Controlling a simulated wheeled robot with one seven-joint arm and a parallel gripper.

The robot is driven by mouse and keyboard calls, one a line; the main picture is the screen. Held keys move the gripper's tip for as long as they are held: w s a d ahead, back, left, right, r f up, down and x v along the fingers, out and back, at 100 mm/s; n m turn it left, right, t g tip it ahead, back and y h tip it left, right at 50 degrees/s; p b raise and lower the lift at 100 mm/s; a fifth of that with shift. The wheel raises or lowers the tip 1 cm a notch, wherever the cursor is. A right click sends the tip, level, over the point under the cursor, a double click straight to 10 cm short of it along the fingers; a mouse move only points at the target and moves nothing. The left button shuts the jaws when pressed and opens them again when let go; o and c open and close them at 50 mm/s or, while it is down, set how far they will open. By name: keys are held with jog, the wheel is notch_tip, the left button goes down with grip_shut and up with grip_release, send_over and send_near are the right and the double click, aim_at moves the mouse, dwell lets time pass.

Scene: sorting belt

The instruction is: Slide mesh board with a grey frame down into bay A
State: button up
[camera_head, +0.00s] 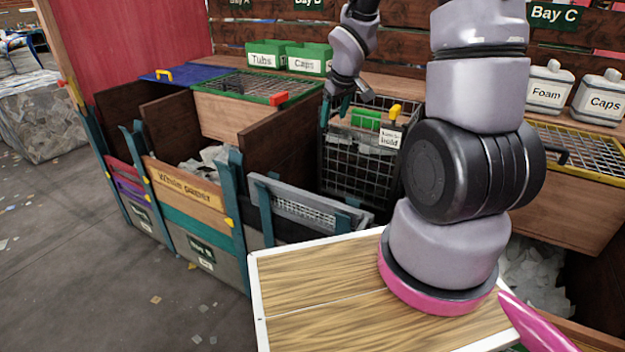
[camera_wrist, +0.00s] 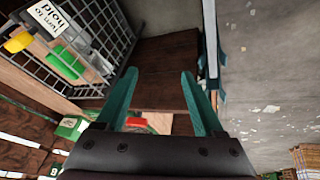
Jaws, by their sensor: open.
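A mesh board with a grey frame (camera_head: 305,211) stands tilted between teal posts at the front of a bay, left of the wooden deck. Its lower part is hidden. My gripper (camera_head: 336,108) is open and empty, above and behind the mesh board, near the left side of an upright wire grid. In the wrist view my gripper (camera_wrist: 159,74) has its two teal fingers apart, with a dark wooden wall beyond them and nothing between.
The upright wire grid (camera_head: 340,172) carries a yellow knob (camera_head: 394,112) and a "turn to hold" tag; the wrist view shows the grid (camera_wrist: 88,22) close by. A green-framed mesh lid (camera_head: 225,84) has a red handle. A "White paper" board (camera_head: 184,183) fronts another bay.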

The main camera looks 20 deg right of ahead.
jog(key=a+f+n+g+y, duration=0.1)
jog(key=a+f+n+y, duration=0.2)
jog(key=f, duration=0.9)
jog(key=n+g, duration=0.1)
jog(key=n, duration=0.1)
send_near(302, 200)
jog(key=shift+w+d+f, duration=0.2)
jog(key=shift+w+f, duration=0.45)
jog(key=shift+w, duration=0.1)
jog(key=x, duration=1)
jog(key=shift+f, duration=0.15)
grip_shut()
jog(key=shift+w, duration=0.1)
